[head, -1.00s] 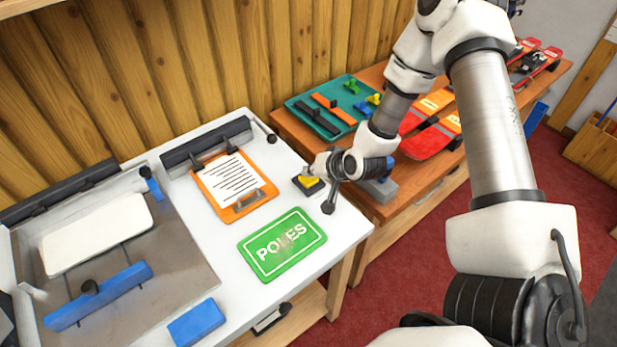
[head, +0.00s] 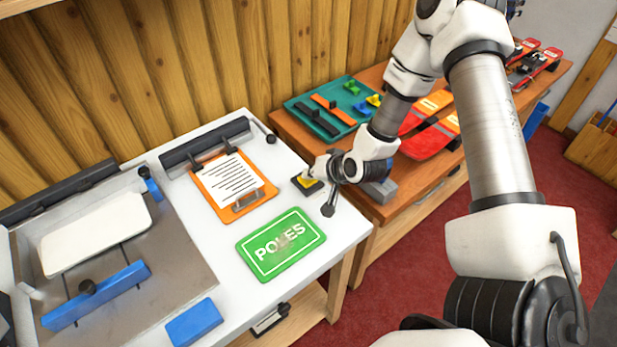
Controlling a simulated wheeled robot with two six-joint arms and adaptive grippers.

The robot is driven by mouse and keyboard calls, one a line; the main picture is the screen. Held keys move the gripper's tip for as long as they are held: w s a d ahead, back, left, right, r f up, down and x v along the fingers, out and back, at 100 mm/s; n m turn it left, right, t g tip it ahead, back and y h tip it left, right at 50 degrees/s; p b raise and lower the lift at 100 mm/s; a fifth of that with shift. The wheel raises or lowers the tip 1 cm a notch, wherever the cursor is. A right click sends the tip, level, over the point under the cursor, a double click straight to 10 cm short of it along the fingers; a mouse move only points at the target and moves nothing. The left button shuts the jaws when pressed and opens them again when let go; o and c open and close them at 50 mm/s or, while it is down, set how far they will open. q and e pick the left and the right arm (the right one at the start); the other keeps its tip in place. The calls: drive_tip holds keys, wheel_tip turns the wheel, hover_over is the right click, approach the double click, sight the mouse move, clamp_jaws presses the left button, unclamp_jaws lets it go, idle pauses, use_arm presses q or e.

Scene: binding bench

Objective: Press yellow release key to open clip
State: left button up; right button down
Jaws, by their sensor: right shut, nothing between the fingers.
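The yellow release key (head: 305,181) sits on a small dark base on the white bench top. My right gripper (head: 321,180) is shut and empty, its tip down at the key and covering part of it. It looks to be touching the key. An orange clipboard (head: 262,195) with a printed white sheet (head: 233,178) lies left of the key. The grey clip (head: 247,202) at its near end looks raised, like an open loop. My left gripper is not in view.
A green POLES sign (head: 281,245) lies in front of the key. A blue block (head: 194,323) and a tray jig with a blue bar (head: 120,288) are at left. A teal tray (head: 297,103) and red skis (head: 425,146) lie on the wooden bench behind.

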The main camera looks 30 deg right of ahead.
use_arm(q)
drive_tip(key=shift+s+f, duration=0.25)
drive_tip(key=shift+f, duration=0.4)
use_arm(e)
drive_tip(key=shift+s+f, duration=0.15)
drive_tip(key=shift+f, duration=0.4)
drive_tip(key=shift+r, duration=0.45)
drive_tip(key=shift+w+a+r+p, duration=0.1)
drive_tip(key=shift+w+r+p, duration=0.4)
drive_tip(key=shift+w, duration=0.1)
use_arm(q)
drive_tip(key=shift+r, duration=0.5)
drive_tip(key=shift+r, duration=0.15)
use_arm(e)
drive_tip(key=shift+r, duration=0.2)
wheel_tip(320, 180, up, 5)
drive_tip(key=p, duration=0.4)
drive_tip(key=shift+p, duration=0.35)
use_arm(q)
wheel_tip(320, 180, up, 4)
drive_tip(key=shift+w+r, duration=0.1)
use_arm(e)
drive_tip(key=shift+w, duration=0.1)
drive_tip(key=shift+f, duration=0.1)
